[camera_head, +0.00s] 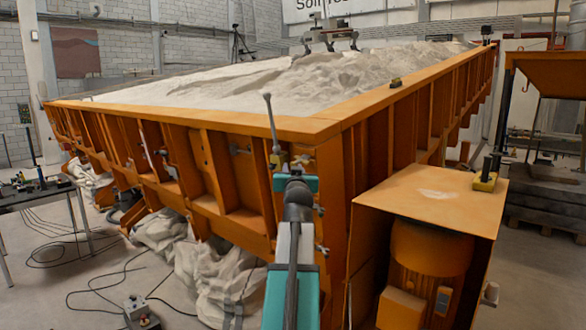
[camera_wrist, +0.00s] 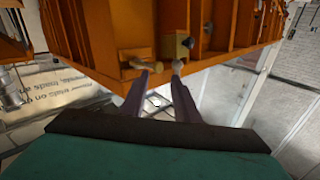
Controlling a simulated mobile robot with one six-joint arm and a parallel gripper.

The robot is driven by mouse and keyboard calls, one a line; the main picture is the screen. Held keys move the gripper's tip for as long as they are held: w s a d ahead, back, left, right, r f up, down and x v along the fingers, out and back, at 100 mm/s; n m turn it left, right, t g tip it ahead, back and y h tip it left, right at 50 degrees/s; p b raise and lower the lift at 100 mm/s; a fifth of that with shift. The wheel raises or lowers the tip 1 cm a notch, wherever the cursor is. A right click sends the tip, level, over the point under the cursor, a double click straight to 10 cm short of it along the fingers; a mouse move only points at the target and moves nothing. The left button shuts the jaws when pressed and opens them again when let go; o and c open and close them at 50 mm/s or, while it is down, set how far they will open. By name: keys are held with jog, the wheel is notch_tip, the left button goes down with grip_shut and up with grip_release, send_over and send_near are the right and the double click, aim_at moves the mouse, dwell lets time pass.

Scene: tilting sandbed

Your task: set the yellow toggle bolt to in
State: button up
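A small yellow block with an upright grey lever (camera_head: 277,160) sits at the near corner of the orange sandbed frame, just beyond my teal wrist.
The orange sandbed (camera_head: 230,122) full of pale sand fills the middle. An orange motor housing (camera_head: 430,195) with another yellow-based lever (camera_head: 485,182) stands at right. Small grey bolts (camera_head: 322,250) stick out beside my arm. Cables and a grey control box (camera_head: 138,310) lie on the floor.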

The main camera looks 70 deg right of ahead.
jog(key=shift+v, duration=1.15)
jog(key=shift+s+r, duration=0.15)
